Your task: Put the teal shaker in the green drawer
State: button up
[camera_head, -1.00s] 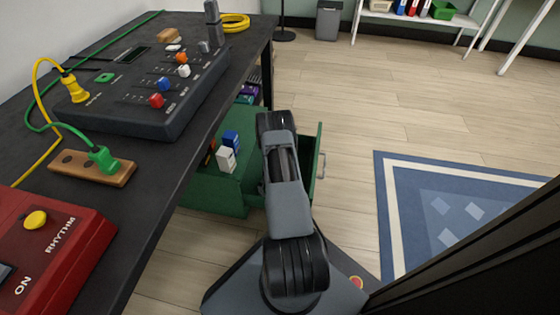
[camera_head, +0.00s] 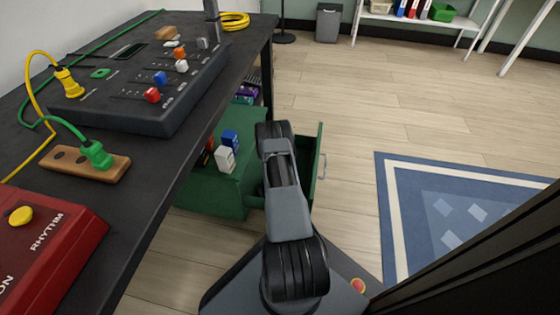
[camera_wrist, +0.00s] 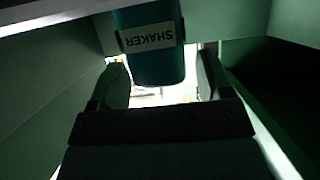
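The teal shaker (camera_wrist: 152,66), with a white label reading SHAKER upside down, shows at the top middle of the wrist view. My gripper (camera_wrist: 163,72) is open, with one finger on each side of the shaker's lower end in the picture. A bright gap shows between the shaker and the right finger; whether the left finger touches it I cannot tell. Green walls surround them in the wrist view. In the head view my arm reaches over the pulled-out green drawer (camera_head: 215,193) under the table. The arm hides my gripper there, and the shaker is not visible.
A white block (camera_head: 225,159) and a blue block (camera_head: 230,140) stand at the drawer's left. The black table (camera_head: 150,205) overhangs that side, carrying a control panel (camera_head: 130,118) and a red box (camera_head: 45,250). The floor to the right is free, with a blue rug (camera_head: 455,215).

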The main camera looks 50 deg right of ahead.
jog(key=shift+r, duration=0.25)
jog(key=p+v, duration=0.3)
jog(key=v, duration=0.4)
jog(key=shift+a+p, duration=0.2)
jog(key=shift+p, duration=0.15)
